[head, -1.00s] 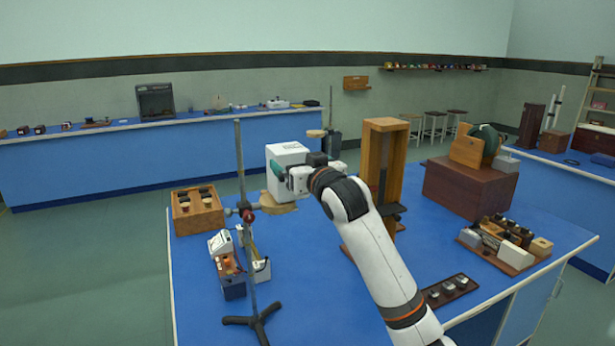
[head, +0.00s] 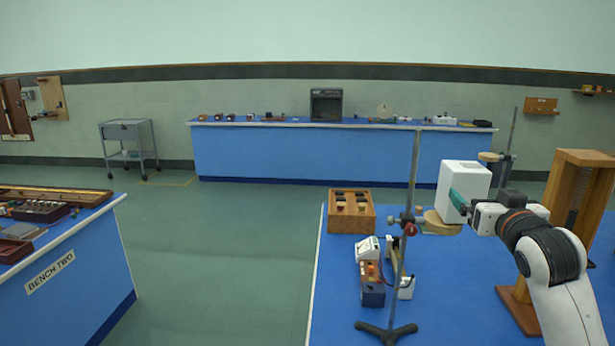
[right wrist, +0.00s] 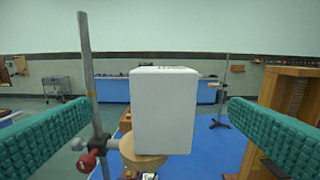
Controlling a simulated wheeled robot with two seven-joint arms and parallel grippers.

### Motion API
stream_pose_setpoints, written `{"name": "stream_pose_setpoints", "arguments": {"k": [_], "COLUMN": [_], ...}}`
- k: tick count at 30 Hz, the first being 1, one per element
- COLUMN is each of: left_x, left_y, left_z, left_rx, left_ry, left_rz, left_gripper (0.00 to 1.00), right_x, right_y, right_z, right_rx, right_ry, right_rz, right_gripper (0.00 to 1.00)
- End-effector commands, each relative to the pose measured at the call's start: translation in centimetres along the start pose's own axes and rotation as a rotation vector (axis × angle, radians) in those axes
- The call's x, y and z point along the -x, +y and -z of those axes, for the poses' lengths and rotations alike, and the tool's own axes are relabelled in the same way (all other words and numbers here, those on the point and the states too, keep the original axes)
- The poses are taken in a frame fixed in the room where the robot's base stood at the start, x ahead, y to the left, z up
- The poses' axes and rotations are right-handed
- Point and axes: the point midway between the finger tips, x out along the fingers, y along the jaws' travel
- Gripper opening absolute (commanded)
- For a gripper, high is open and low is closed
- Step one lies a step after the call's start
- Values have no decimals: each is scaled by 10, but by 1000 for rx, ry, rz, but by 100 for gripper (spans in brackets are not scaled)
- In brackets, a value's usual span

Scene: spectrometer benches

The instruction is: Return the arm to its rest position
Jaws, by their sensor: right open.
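My right arm comes in from the lower right of the head view. Its gripper (head: 460,202) is at a white box (head: 464,175) with a teal finger beside it. In the right wrist view the two teal fingers are spread wide, and the white box (right wrist: 164,105) stands upright between them with gaps on both sides. The box rests on a round wooden disc (head: 442,226) by the metal rod stand (head: 412,190). My left gripper is not in view.
The stand's tripod foot (head: 386,332) is on the blue bench, close to the arm. A tall wooden frame (head: 580,200) stands to the right of the gripper. A wooden box (head: 350,222) and small instruments (head: 371,285) lie left. Bench two (head: 75,275) is across an open floor aisle.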

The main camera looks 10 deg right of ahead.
Motion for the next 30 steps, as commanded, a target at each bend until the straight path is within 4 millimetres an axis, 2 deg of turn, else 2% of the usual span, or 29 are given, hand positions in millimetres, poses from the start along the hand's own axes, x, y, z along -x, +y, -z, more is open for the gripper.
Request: {"name": "stream_pose_setpoints", "arguments": {"k": [2, 5, 6, 8, 9, 12, 16, 18, 21, 24, 30], "left_x": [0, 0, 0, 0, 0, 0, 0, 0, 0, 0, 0], "left_y": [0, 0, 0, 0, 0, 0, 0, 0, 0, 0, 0], "left_z": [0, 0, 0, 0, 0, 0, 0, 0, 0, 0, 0], "left_rx": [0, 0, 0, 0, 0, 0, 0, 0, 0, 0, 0], "left_ry": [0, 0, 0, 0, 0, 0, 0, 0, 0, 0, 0], "left_rz": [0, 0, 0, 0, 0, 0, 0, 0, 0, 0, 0], "left_gripper": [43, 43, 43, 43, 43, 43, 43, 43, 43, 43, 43], "right_x": [2, 13, 21, 37, 50, 89, 154, 188, 230, 268, 336], "right_y": [11, 32, 41, 55, 63, 82, 102, 110, 117, 122, 129], "right_z": [30, 88, 115, 158, 184, 248, 317, 344, 371, 390, 413], "right_rx": [18, 58, 78, 106, 126, 168, 214, 232, 250, 260, 271], "right_ry": [58, 175, 232, 323, 383, 534, 728, 818, 925, 1015, 1175], "right_rz": [-14, -40, -52, -74, -89, -128, -182, -209, -239, -266, -313], "right_gripper": [99, 99, 99, 99, 99, 99, 99, 99, 99, 99, 99]}}
